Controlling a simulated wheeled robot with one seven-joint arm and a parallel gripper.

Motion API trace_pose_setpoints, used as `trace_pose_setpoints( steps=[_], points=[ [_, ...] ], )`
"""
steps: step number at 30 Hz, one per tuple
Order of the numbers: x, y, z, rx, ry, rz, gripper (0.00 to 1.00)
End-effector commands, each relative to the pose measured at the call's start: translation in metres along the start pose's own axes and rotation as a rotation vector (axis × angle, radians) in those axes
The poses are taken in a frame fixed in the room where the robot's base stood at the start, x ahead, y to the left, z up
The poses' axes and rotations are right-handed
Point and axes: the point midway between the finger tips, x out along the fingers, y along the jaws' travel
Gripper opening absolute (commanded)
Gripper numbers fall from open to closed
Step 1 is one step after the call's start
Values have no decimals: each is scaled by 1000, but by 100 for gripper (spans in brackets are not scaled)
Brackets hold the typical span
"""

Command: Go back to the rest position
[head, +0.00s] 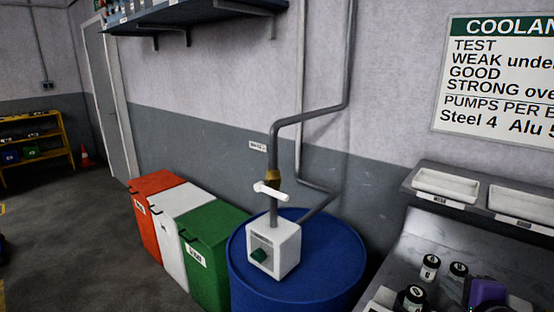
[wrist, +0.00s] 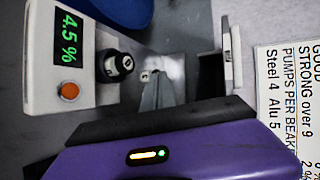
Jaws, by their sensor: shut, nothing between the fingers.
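My gripper (wrist: 158,84) shows in the wrist view as grey fingers close together, reaching out past a dark band and a purple housing with a small lit strip. It is shut and empty. In the head view part of the purple housing (head: 487,293) shows at the bottom right edge, beside the black-capped bottles; its fingers cannot be made out there.
A meter (wrist: 70,60) reading 4.5 % and a black-capped bottle (wrist: 115,66) are close by in the wrist view. Several bottles (head: 430,267) stand on the bench below white trays (head: 445,186). A blue drum (head: 330,275) with a tap and bins (head: 215,235) are left.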

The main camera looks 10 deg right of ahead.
Motion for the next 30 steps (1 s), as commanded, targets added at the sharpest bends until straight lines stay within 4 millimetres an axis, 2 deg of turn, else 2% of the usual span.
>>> trace_pose_setpoints(
  steps=[3, 7, 15, 24, 30],
  points=[
    [-13, -1, 4, -315, 39, -119, 0],
    [-36, 9, 18, -669, 83, -235, 0],
    [-104, 57, 59, -1233, 136, -409, 0],
    [-197, 122, 98, -1609, 127, -533, 0],
    [-261, 165, 113, -1723, 62, -547, 0]
  ],
)
